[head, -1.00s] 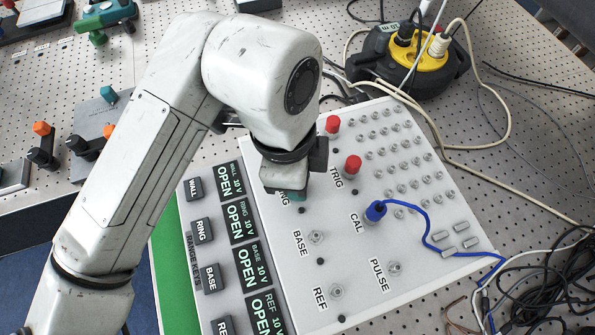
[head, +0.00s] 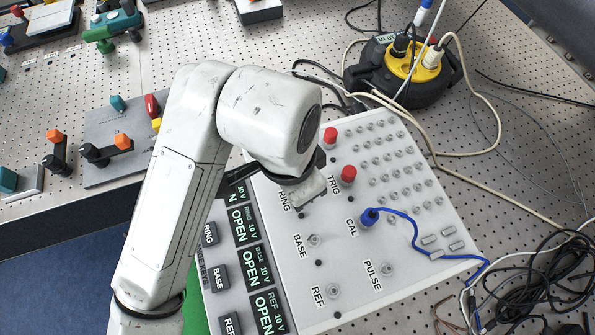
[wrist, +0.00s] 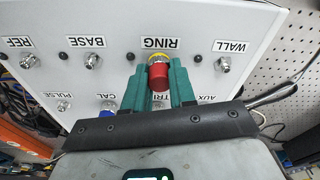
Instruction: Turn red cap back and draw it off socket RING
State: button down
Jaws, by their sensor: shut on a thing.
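In the wrist view a red cap (wrist: 159,77) with a yellow band at its panel end sits at the socket under the RING label (wrist: 162,42). My gripper (wrist: 160,78) has its two teal fingers on either side of this cap, shut on it. Whether the cap is still seated on the socket or slightly off cannot be told. In the head view my gripper (head: 312,196) is over the panel beside the RING label (head: 284,200) and hides that socket and the cap. The RING display (head: 238,217) reads OPEN, 10 V.
Two other red caps, one near TRIG (head: 348,174) and one behind it (head: 330,136), stand close right of my gripper. A blue plug (head: 370,217) with a cable is at CAL. The BASE socket (head: 314,240) is bare. A cable reel (head: 412,65) stands behind the panel.

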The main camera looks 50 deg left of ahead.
jog(key=shift+r, duration=0.15)
jog(key=shift+r+p, duration=1)
jog(key=shift+r, duration=0.25)
jog(key=shift+r+p, duration=1.7)
jog(key=shift+r, duration=1.2)
